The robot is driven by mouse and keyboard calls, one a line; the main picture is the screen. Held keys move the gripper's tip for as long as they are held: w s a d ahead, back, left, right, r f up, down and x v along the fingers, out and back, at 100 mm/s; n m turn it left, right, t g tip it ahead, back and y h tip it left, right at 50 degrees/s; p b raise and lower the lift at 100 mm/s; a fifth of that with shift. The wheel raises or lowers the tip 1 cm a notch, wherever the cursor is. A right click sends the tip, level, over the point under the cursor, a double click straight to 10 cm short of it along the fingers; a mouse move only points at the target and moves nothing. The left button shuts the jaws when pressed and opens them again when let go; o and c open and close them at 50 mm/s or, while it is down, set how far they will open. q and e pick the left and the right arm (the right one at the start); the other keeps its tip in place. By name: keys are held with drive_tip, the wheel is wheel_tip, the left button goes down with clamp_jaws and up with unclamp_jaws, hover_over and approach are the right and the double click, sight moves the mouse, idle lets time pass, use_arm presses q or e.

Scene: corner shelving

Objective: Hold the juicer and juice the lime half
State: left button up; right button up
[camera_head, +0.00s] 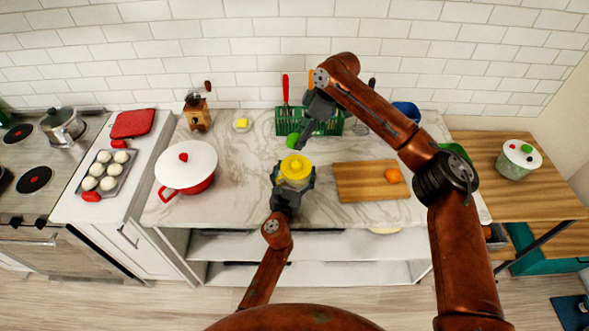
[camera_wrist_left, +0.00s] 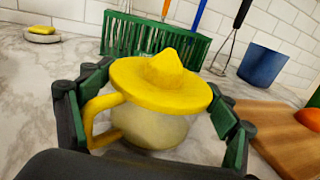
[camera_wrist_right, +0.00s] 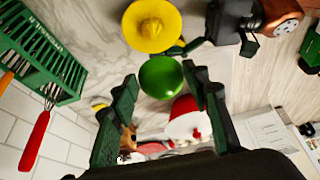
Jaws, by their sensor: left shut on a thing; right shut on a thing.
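The yellow juicer (camera_head: 295,168) stands on the marble counter, with a cone on top and a clear jug below. My left gripper (camera_head: 294,180) is shut around the jug; the left wrist view shows the juicer (camera_wrist_left: 160,85) upright between its fingers. My right gripper (camera_head: 298,135) is shut on the green lime half (camera_head: 292,140), above and behind the juicer. In the right wrist view the lime half (camera_wrist_right: 161,78) sits between the fingertips, apart from the yellow cone (camera_wrist_right: 152,26). The lime's cut face is hidden.
A green rack (camera_head: 325,127) with utensils stands behind the juicer. A cutting board (camera_head: 360,188) with an orange fruit (camera_head: 393,175) lies to the right. A white-lidded red pot (camera_head: 187,165) stands left. A small dish with a yellow block (camera_head: 241,123) sits behind. Counter between pot and juicer is clear.

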sight(298, 162)
idle(0.5)
drive_tip(key=f+m, duration=0.2)
drive_tip(key=shift+s+f+m+t, duration=0.2)
drive_tip(key=shift+m+t, duration=0.2)
drive_tip(key=m, duration=0.1)
drive_tip(key=f+m+t, duration=0.1)
drive_tip(key=m, duration=0.1)
drive_tip(key=shift+s+h, duration=0.1)
drive_tip(key=shift+h, duration=0.2)
drive_tip(key=shift+f, duration=0.1)
drive_tip(key=shift+f, duration=2.95)
drive_tip(key=o, duration=0.6)
drive_tip(key=c, duration=0.6)
